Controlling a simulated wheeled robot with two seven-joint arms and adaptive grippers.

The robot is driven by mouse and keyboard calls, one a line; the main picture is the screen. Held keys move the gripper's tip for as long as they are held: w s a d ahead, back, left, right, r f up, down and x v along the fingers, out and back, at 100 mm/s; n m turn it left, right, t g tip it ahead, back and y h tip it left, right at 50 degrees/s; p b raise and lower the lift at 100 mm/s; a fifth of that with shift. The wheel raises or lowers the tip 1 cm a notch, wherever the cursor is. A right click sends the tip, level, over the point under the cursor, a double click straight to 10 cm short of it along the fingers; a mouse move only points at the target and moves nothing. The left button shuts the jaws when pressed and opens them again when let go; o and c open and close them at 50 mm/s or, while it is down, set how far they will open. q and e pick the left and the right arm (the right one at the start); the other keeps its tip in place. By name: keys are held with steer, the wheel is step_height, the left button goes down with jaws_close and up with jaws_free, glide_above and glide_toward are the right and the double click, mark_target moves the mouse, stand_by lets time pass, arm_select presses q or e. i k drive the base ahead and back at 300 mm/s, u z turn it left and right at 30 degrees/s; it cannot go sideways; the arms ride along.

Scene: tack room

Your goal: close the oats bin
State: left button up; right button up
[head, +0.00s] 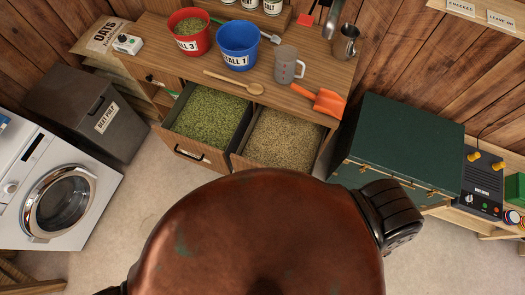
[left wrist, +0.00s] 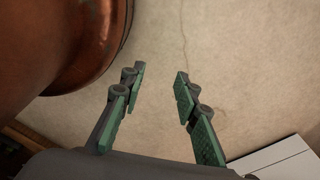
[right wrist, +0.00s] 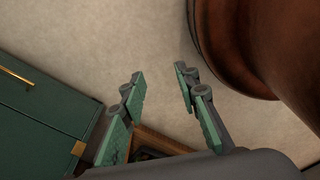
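Two bins stand pulled open side by side in the wooden counter in the head view. The right bin (head: 284,139) holds pale tan grain that looks like oats; its front is partly hidden by my own body. The left bin (head: 209,117) holds green pellets and has a dark handle and a label too small to read. My left gripper (left wrist: 160,75) is open and empty above the bare floor in the left wrist view. My right gripper (right wrist: 159,72) is open and empty above the floor in the right wrist view. Neither gripper shows in the head view.
The counter (head: 335,76) carries a red bucket (head: 189,36), blue bucket (head: 237,47), measuring jug (head: 287,65), wooden spoon (head: 235,83) and orange scoop (head: 322,102). A green chest (head: 405,140) stands right; a beet pulp bin (head: 85,105) and washer (head: 55,185) stand left. Floor between is clear.

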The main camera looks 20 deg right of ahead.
mark_target(273, 138)
steer(key=u, duration=0.05)
steer(key=k, duration=0.9)
steer(key=z, duration=0.5)
